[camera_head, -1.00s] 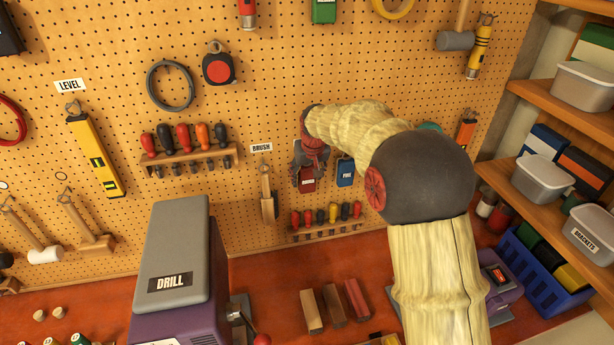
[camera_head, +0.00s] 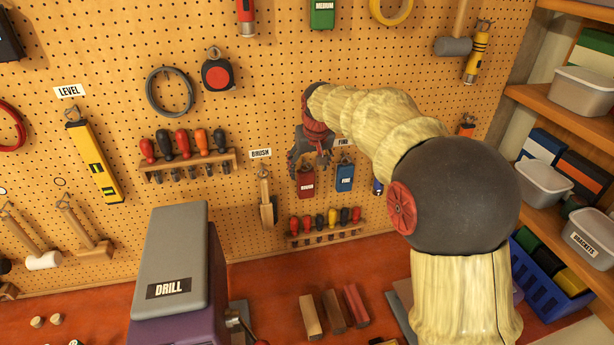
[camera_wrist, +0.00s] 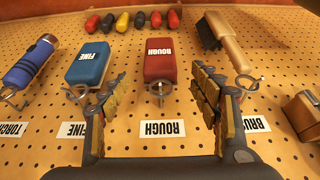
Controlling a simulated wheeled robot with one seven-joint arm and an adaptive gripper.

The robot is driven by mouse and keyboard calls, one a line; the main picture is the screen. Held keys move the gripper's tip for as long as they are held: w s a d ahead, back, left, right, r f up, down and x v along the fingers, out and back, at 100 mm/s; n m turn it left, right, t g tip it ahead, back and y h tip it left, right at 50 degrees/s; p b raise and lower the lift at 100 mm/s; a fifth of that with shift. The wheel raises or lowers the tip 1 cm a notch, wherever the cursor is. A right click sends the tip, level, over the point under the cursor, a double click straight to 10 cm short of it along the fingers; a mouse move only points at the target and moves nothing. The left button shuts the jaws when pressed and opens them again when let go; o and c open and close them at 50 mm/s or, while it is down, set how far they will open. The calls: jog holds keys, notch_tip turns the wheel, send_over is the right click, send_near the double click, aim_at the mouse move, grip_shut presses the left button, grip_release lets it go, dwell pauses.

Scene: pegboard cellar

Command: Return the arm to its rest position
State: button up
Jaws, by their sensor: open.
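My gripper (camera_head: 311,160) is open and empty in front of the pegboard, at the end of my raised arm. In the head view it is just above the red block, partly overlapping its hanger. In the wrist view the open gripper (camera_wrist: 165,105) has its fingers on either side of the red block labelled ROUGH (camera_wrist: 160,60), which hangs on its hook. The red block also shows in the head view (camera_head: 306,184). The blue FINE block (camera_wrist: 88,68) hangs beside it, and one finger overlaps its ring. I cannot tell whether the fingers touch anything.
A brush (camera_head: 267,205) hangs left of the red block. A blue torch (camera_wrist: 30,60) hangs beyond the blue block. A rack of small screwdrivers (camera_head: 325,230) is below. The grey drill case (camera_head: 172,250) stands on the red bench. Shelves with bins (camera_head: 583,88) are at the right.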

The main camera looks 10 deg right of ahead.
jog(key=s+f+b, duration=0.5)
jog(key=s+b, duration=0.1)
jog(key=s, duration=0.8)
jog(key=s+f+b, duration=0.6)
jog(key=s, duration=0.7)
jog(key=s+f+t+b, duration=0.1)
jog(key=s+f+b, duration=0.4)
jog(key=s, duration=0.9)
jog(key=shift+s+f+b, duration=0.3)
jog(key=shift+f+b, duration=0.1)
jog(key=shift+b, duration=0.45)
